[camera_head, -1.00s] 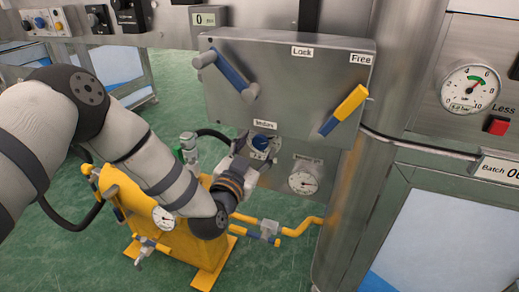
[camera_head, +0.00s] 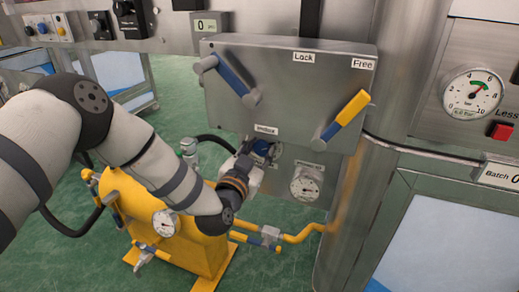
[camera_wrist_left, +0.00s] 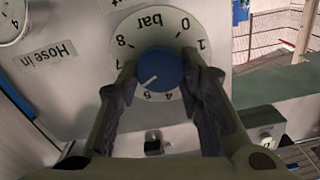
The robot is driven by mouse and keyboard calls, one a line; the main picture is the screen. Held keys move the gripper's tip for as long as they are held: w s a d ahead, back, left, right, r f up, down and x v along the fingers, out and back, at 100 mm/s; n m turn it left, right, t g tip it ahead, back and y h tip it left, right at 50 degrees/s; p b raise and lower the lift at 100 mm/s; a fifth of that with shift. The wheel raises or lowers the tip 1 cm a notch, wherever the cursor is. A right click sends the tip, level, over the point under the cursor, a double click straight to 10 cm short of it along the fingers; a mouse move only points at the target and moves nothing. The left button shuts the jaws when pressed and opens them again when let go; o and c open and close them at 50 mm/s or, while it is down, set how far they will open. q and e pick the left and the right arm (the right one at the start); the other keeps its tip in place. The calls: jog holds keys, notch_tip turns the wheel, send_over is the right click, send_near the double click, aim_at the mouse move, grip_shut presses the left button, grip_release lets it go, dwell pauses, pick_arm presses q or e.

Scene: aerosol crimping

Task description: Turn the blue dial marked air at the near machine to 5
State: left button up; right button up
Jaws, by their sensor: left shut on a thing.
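The blue dial (camera_head: 262,147) sits low on the near steel machine, below a small label too blurred to read. In the left wrist view, seen upside down, the blue dial (camera_wrist_left: 160,68) has a white pointer line on a round white scale (camera_wrist_left: 150,25) marked bar. The line points to the lower left, near the 5 and towards the left fingertip, which hides part of the scale. My left gripper (camera_head: 255,155) is shut on the dial, and in the wrist view its fingers (camera_wrist_left: 161,80) press on both sides of it. My right gripper is out of view.
A gauge (camera_head: 305,186) is right of the dial. Above are a blue lever (camera_head: 232,76) and a yellow-blue lever (camera_head: 346,115). A yellow tank (camera_head: 195,240) stands below my left arm. A red button (camera_head: 501,131) is far right.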

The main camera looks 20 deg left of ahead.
pick_arm(q)
jog(key=n+p, duration=0.1)
jog(key=n, duration=0.2)
jog(key=shift+a+f+n+p, duration=0.1)
jog(key=shift+n+p, duration=0.5)
jog(key=shift+n, duration=0.8)
jog(key=o, duration=1.2)
jog(key=shift+c, duration=0.2)
jog(key=s, duration=1.2)
jog(key=shift+a, duration=0.2)
